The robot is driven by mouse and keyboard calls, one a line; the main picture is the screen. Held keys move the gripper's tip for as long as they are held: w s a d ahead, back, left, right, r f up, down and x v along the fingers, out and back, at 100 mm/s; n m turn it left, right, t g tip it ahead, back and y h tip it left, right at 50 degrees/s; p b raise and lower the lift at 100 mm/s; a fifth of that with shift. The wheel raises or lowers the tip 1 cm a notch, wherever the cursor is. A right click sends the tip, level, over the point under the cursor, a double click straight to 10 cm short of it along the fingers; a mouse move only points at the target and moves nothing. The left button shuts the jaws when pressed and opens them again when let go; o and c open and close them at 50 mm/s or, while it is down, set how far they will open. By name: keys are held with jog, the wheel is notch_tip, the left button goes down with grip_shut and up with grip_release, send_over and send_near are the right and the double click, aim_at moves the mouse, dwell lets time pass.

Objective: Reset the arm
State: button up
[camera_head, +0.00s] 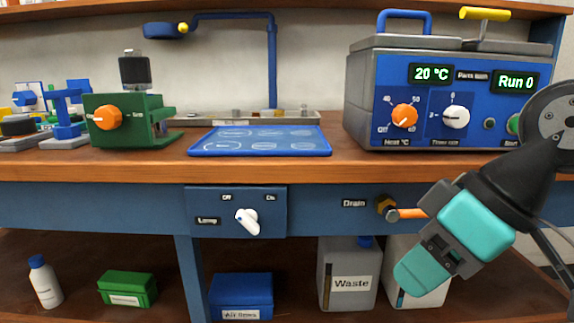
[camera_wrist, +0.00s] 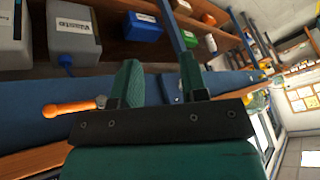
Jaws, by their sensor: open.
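My gripper (camera_head: 420,272) is at the right of the head view, in front of the bench's lower part, pointing down and left. In the wrist view my gripper (camera_wrist: 157,76) shows two dark green fingers spread apart with nothing between them. The drain valve's orange handle (camera_head: 411,213) points right from its brass fitting (camera_head: 386,207), and its end meets the outline of my gripper. In the wrist view the orange handle (camera_wrist: 70,108) lies left of the fingers, outside them.
The bath unit (camera_head: 450,95) stands on the bench's right, reading 20 °C and Run 0. A blue mat (camera_head: 262,141) lies mid-bench, left of it a green box (camera_head: 130,120). The lamp knob (camera_head: 247,222) is on the front panel. The waste container (camera_head: 347,275) stands on the lower shelf.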

jog(key=s+f+m+g+h, duration=0.1)
jog(key=s+f+g, duration=0.1)
jog(key=s+f, duration=0.45)
notch_tip(320, 180, up, 34)
jog(key=p, duration=3.3)
jog(key=shift+w+d+r+m, duration=0.15)
jog(key=shift+m, duration=0.15)
